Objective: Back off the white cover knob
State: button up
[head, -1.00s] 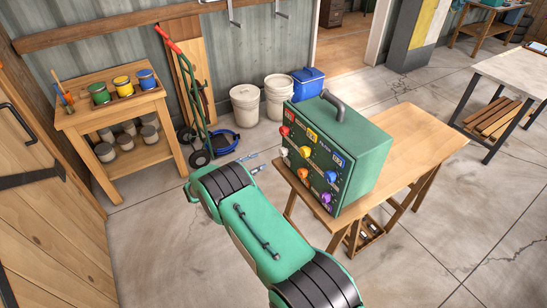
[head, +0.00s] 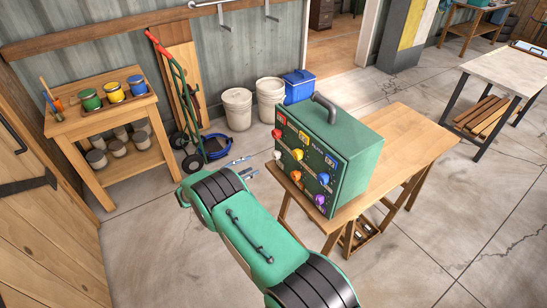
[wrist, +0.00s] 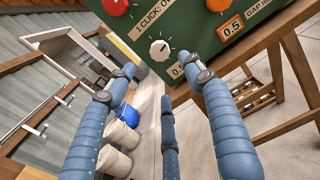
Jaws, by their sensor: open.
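The white knob (head: 277,155) is on the front panel of a green box, below a red knob, at the panel's left side. In the wrist view the white knob (wrist: 160,50) shows its face with a dark pointer mark, just beyond my fingertips. My gripper (head: 245,166) is to the left of the panel, apart from it, with its fingers toward the box. In the wrist view my gripper (wrist: 163,72) has its blue fingers spread, with nothing between them. The white knob appears between the two outer fingers and is not touched.
The green box (head: 350,155) stands on a wooden table (head: 415,140). Other knobs share its panel: red (head: 277,133), yellow (head: 298,154), orange (head: 295,176), blue (head: 323,177) and purple (head: 319,199). White buckets (head: 237,108) and a hand truck (head: 182,100) stand by the wall behind.

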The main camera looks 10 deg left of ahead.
aim_at(274, 156)
jog(key=x, duration=1.3)
jog(key=shift+w+d+b, duration=0.15)
jog(key=shift+d+b, duration=0.05)
jog(key=shift+b, duration=0.2)
jog(key=c, duration=1.2)
jog(key=shift+f+m+b, duration=0.2)
jog(key=shift+m+b, duration=0.5)
jog(key=shift+b, duration=0.15)
jog(key=shift+m+b, duration=0.45)
jog(key=shift+m, duration=0.05)
jog(key=shift+r, duration=0.1)
jog(key=o, duration=1.2)
